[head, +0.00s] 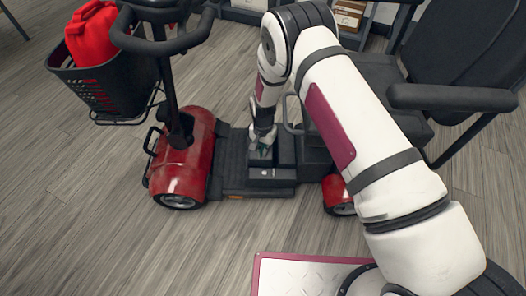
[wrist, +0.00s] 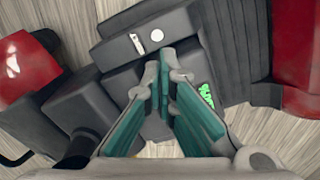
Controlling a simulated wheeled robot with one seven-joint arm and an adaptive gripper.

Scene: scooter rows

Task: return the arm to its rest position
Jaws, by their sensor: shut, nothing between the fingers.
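My arm reaches down from the right of the head view over a red mobility scooter (head: 185,165). My gripper (head: 262,153) points down at the scooter's dark footwell, just above or at a black box (head: 272,176); whether they touch I cannot tell. In the wrist view my gripper (wrist: 168,62) has its teal-lined fingers drawn together at the tips, with nothing held. The black box (wrist: 125,47) lies beyond the fingertips there, with a white round spot and a small silver piece on its face. A green mark shows right of the fingers.
The scooter's handlebar and tiller (head: 165,70) stand left of my gripper. A black basket (head: 105,88) holding a red container (head: 92,35) is at the front. The seat and armrest (head: 450,97) are close on the right. Open wood floor (head: 70,220) lies at lower left.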

